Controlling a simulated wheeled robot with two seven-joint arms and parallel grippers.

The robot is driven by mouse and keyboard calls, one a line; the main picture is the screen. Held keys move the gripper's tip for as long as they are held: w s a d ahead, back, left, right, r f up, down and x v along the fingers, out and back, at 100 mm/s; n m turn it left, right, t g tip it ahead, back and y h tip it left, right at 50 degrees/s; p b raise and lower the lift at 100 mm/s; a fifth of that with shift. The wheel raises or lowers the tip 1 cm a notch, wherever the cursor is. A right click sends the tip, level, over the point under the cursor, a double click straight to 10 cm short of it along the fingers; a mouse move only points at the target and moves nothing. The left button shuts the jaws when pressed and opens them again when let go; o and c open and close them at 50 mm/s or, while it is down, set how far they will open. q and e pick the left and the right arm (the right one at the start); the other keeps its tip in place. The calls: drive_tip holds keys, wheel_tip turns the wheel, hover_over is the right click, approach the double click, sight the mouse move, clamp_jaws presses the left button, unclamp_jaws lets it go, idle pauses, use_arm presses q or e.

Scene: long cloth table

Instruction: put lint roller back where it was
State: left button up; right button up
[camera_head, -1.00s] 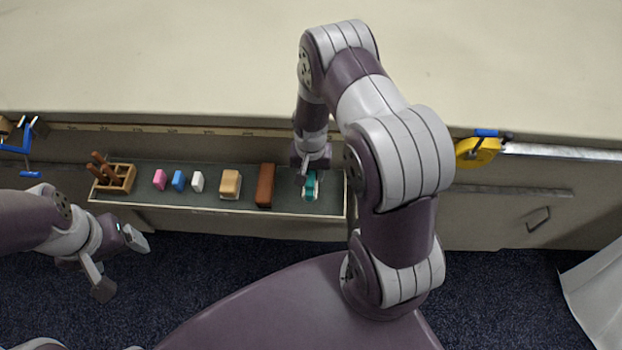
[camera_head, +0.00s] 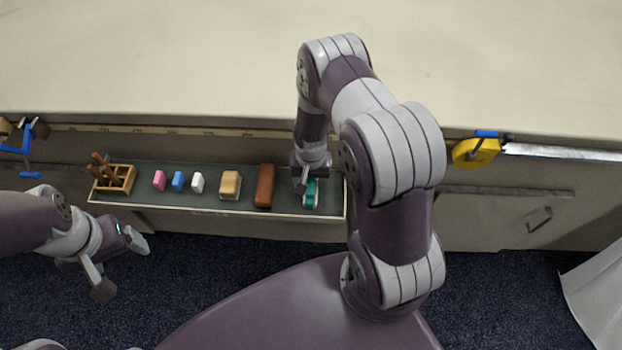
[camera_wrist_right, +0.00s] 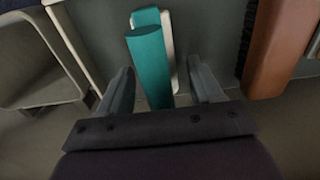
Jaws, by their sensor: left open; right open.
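In the right wrist view the teal roller (camera_wrist_right: 150,62) lies between the fingers, with gaps on both sides. My right gripper (camera_head: 304,182) is open, low over the tray at the roller; its fingers (camera_wrist_right: 160,88) straddle the roller's near end. My left gripper (camera_head: 120,265) is open and empty, in front of the tray's left end. The arm hides the tray's right corner partly.
The tray also holds a brown block (camera_head: 265,186), a tan block (camera_head: 230,184), small white, blue and pink blocks and a wooden caddy (camera_head: 118,179). A yellow tape measure (camera_head: 476,153) is on the table edge at right. The tabletop (camera_head: 200,60) is clear.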

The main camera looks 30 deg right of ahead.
wheel_tip(320, 180, up, 11)
drive_tip(key=shift+r, duration=0.2)
drive_tip(key=s+a+r+n, duration=0.2)
drive_tip(key=s+r, duration=0.1)
drive_tip(key=r, duration=0.2)
drive_tip(key=s+a+r+n+t+p, duration=0.1)
drive_tip(key=s+a+r+n, duration=0.1)
drive_tip(key=r, duration=0.3)
drive_tip(key=s+a+r+n+p, duration=0.1)
drive_tip(key=s+a+r+n, duration=0.1)
drive_tip(key=s+r, duration=0.2)
drive_tip(key=shift+s+r+n, duration=0.3)
drive_tip(key=shift+s+r, duration=0.05)
drive_tip(key=shift+r, duration=0.6)
drive_tip(key=shift+d, duration=0.1)
drive_tip(key=shift+w, duration=0.1)
